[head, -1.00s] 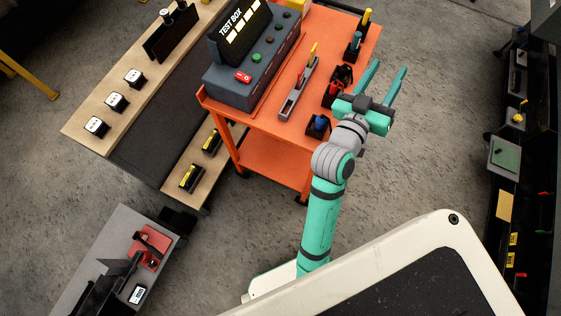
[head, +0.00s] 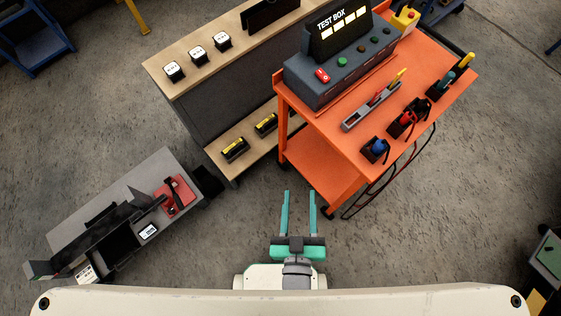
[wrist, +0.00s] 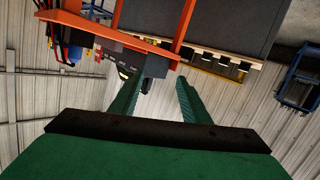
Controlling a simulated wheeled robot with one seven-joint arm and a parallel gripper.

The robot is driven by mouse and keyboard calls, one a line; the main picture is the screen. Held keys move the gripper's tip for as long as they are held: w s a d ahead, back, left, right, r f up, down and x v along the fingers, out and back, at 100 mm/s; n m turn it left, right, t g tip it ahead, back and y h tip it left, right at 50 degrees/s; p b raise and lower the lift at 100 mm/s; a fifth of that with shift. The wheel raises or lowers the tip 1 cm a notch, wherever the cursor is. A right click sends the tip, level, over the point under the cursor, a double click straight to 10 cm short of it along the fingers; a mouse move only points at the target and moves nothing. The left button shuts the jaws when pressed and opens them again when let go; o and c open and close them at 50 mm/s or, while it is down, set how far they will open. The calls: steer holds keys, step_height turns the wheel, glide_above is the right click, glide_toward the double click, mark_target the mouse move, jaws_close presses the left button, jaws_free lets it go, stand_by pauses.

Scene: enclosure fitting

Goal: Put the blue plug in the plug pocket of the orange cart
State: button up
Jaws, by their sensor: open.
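My gripper (head: 300,212) is open and empty in front of the cart, below and left of the plug in the head view. Its two green fingers are spread apart and touch nothing.
On the cart stand a grey test box (head: 330,75), a narrow tray (head: 368,110) with tools, and red plugs (head: 405,119) with hanging cables. A wooden bench (head: 240,125) stands left of the cart. A grey table (head: 110,200) is at left. Open floor lies at right.

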steer(key=s+a+m+y, duration=0.1)
steer(key=s+a, duration=0.4)
steer(key=s, duration=0.1)
steer(key=shift+s+r, duration=0.2)
steer(key=shift+r, duration=0.05)
